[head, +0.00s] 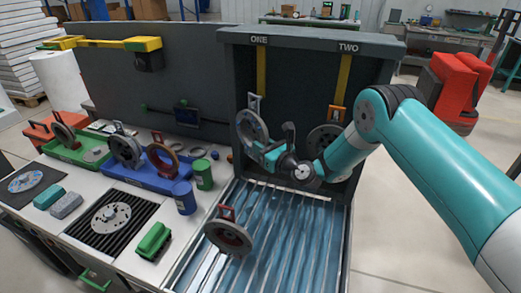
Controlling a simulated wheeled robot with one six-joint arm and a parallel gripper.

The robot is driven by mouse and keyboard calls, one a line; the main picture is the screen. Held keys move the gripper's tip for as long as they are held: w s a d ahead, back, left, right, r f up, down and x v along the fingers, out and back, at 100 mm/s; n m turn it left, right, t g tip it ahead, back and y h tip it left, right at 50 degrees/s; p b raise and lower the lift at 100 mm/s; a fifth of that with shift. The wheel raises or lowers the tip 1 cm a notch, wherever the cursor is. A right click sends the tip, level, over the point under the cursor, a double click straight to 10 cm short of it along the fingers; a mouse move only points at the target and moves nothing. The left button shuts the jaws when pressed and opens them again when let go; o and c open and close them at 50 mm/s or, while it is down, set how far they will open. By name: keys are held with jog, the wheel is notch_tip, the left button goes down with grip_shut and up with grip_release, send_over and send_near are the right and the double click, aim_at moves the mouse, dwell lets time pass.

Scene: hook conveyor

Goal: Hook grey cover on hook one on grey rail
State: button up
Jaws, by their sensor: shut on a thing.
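The grey cover (250,131), a ring-shaped disc with a pale grey handle (255,105) on top, is held by my gripper (262,152) in front of the dark cabinet. My gripper is shut on the cover's lower right rim. The handle overlaps the lower end of yellow hook one (261,72) under the label ONE; I cannot tell whether it is engaged. The grey rail (305,38) runs across the top with labels ONE and TWO. Yellow hook two (343,80) has a cover with an orange handle (325,138) at its lower end, partly behind my arm.
Below is a blue ribbed conveyor bed with a red-handled cover (229,236) on it. The left table holds a green tray (88,155), a blue tray (150,176) with covers, and blue and green cylinders (185,198). A yellow rail (110,43) is on the back panel.

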jog(key=shift+w+d+b, duration=0.15)
jog(key=shift+w+d, duration=0.05)
jog(key=shift+w, duration=0.35)
jog(key=shift+w+d+b, duration=0.15)
jog(key=shift+w+d, duration=0.05)
jog(key=shift+w, duration=0.3)
jog(key=shift+w+d+f+b, duration=0.25)
jog(key=shift+w+f+b, duration=0.4)
jog(key=shift+b, duration=0.35)
jog(key=o, duration=1)
jog(key=shift+f, duration=0.15)
